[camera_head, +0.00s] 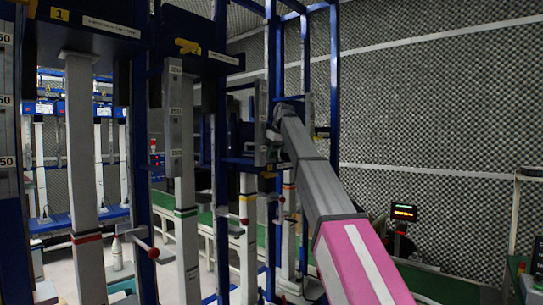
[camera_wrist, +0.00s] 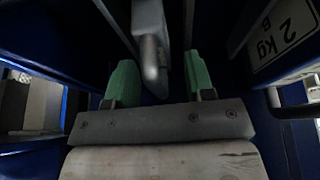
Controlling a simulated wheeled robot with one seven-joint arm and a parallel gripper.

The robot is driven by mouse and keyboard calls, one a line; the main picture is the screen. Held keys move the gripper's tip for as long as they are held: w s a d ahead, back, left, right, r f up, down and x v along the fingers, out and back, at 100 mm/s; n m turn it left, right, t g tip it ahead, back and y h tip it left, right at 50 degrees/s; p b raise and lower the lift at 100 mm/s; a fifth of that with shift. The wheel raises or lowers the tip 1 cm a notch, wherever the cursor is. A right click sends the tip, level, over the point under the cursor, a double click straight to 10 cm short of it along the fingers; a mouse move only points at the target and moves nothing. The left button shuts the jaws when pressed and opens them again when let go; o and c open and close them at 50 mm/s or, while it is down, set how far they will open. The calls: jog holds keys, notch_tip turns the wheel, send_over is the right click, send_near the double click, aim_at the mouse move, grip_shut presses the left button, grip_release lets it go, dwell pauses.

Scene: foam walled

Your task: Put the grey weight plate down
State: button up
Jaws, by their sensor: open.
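My gripper (camera_wrist: 160,80) is open in the wrist view, with its two green fingers well apart. A grey, rounded part (camera_wrist: 151,50) reaches down between them from above, nearer the left finger. I cannot tell whether this part is the grey weight plate or a piece of the rack, and no plate shows clearly as such. In the head view my arm reaches up and left to the blue rack, and my gripper end (camera_head: 272,133) is beside a grey upright panel (camera_head: 261,122). The fingers are too small to make out there.
Blue frames with grey posts (camera_head: 84,180) fill the left and middle. A white label (camera_wrist: 284,35) reading "2 kg B" is close to my gripper's right. Foam walls (camera_head: 430,110) close the back.

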jog(key=v, duration=1.1)
jog(key=shift+s, duration=0.1)
